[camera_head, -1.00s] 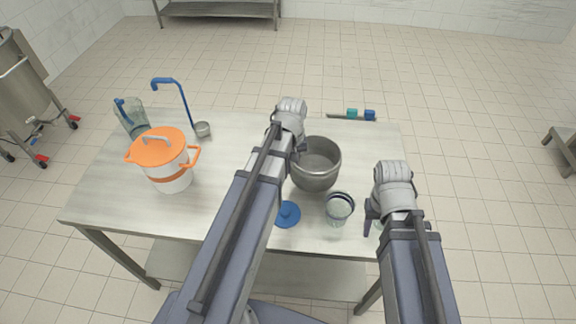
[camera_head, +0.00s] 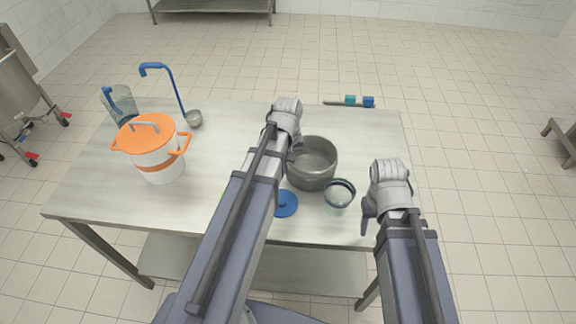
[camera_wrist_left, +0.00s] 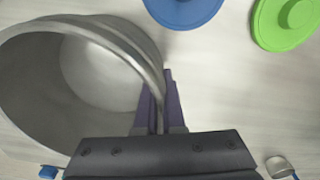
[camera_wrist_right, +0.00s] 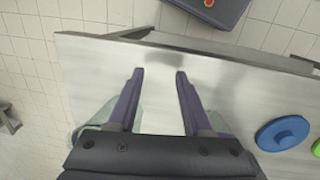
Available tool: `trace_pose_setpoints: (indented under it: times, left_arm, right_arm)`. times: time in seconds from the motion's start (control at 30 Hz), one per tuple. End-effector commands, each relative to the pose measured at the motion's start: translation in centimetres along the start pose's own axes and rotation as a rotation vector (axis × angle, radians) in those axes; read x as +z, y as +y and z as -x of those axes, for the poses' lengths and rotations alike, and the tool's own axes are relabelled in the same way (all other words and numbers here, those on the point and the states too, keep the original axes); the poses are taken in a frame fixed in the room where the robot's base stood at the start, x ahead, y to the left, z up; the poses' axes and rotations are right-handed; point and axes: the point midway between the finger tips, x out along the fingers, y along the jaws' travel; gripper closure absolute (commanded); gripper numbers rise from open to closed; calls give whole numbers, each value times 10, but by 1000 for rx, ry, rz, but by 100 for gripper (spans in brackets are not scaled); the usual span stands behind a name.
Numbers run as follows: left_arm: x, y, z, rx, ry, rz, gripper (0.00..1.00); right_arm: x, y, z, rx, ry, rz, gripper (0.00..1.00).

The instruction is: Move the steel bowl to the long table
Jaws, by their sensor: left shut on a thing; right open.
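The steel bowl (camera_head: 318,160) is at the right half of a steel table (camera_head: 230,140). In the left wrist view the bowl (camera_wrist_left: 85,75) fills the left side, open side showing and empty. My left gripper (camera_head: 297,150) is shut on its rim; the fingers (camera_wrist_left: 160,105) pinch the wall. I cannot tell whether the bowl touches the tabletop. My right gripper (camera_head: 368,212) is open and empty near the table's right edge; its spread fingers also show in the right wrist view (camera_wrist_right: 160,72). I cannot tell which table is the long one.
A glass jar (camera_head: 339,196) and a blue lid (camera_head: 286,204) lie close to the bowl. A green lid (camera_wrist_left: 288,24) shows beside the blue one. An orange-lidded pot (camera_head: 155,160), ladle (camera_head: 176,88) and pitcher (camera_head: 112,105) stand left. Other furniture stands at back (camera_head: 212,8) and right (camera_head: 560,132).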

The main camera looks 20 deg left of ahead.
Motion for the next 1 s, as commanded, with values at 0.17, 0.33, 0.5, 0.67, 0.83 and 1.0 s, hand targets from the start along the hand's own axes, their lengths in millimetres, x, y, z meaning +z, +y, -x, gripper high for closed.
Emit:
trace_pose_setpoints:
  times: [0.17, 0.33, 0.5, 0.67, 0.83, 1.0]
  left_arm:
    - [0, 0, 2, 2, 0, 0, 100]
    - [0, 0, -2, 2, 0, 0, 100]
    - [0, 0, -1, 0, 0, 0, 75]
    - [0, 0, -1, 0, 0, 0, 64]
    - [0, 0, -1, 0, 0, 0, 64]
    - [0, 0, 4, 0, 0, 0, 64]
  right_arm:
    - [0, 0, 2, 0, 0, 0, 50]
    - [0, 0, -2, 0, 0, 0, 50]
    - [0, 0, -1, 0, 0, 0, 50]
    - [0, 0, -1, 0, 0, 0, 50]
    - [0, 0, -1, 0, 0, 0, 50]
    - [0, 0, 3, 0, 0, 0, 50]
